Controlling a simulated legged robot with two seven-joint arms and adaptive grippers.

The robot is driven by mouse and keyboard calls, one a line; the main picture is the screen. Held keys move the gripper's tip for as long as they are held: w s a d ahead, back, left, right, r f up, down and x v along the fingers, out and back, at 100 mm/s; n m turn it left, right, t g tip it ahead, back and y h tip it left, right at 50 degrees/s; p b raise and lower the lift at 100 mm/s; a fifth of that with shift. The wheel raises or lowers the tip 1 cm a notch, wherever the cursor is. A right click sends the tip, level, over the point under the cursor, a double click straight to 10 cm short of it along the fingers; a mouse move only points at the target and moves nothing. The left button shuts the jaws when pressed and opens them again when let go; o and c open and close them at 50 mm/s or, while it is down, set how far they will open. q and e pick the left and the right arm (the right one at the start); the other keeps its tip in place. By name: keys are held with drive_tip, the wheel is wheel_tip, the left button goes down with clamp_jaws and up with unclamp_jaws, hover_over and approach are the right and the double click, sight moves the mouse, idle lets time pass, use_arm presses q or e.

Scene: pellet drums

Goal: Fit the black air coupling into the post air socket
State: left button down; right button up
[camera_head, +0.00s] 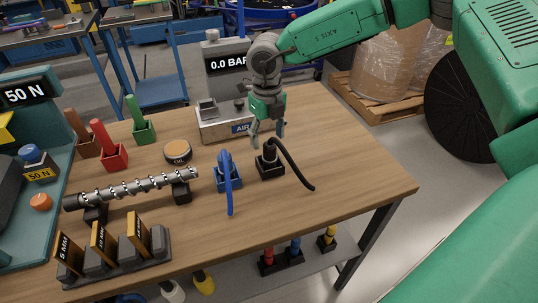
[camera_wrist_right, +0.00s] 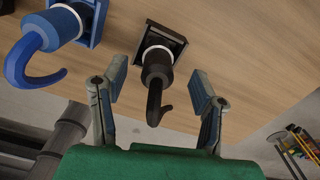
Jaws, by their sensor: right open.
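The black air coupling (camera_head: 271,153) stands upright in a small black holder (camera_head: 270,171) on the wooden table, its black hose curving down to the right. In the right wrist view the coupling (camera_wrist_right: 157,64) shows between and beyond the fingers. My right gripper (camera_head: 267,134) is open and empty, just above and behind the coupling in the head view, with its fingers apart. The grey air post (camera_head: 226,58) reads 0.0 BAR and rises from a grey base (camera_head: 222,125) labelled AIR, behind the coupling to the left. I cannot make out the socket opening clearly. My left gripper is not in view.
A blue coupling (camera_head: 225,163) with a blue hose stands close left of the black one. A metal screw (camera_head: 135,187) on stands, a round tin (camera_head: 178,152) and red (camera_head: 112,155) and green (camera_head: 143,130) holders lie farther left. The table's right side is clear.

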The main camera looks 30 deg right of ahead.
sight(269, 153)
drive_tip(key=shift+s+a+f, duration=0.15)
drive_tip(key=shift+s+f, duration=0.2)
drive_tip(key=shift+f, duration=0.1)
drive_tip(key=f, duration=0.3)
drive_tip(key=shift+s+f+p, duration=0.25)
drive_tip(key=shift+f+p, duration=0.1)
drive_tip(key=shift+p, duration=0.05)
drive_tip(key=shift+w+d+f, duration=0.1)
drive_tip(key=shift+d+f, duration=0.2)
drive_tip(key=shift+f, duration=0.1)
drive_tip(key=shift+a+r, duration=0.1)
clamp_jaws()
drive_tip(key=shift+a, duration=0.1)
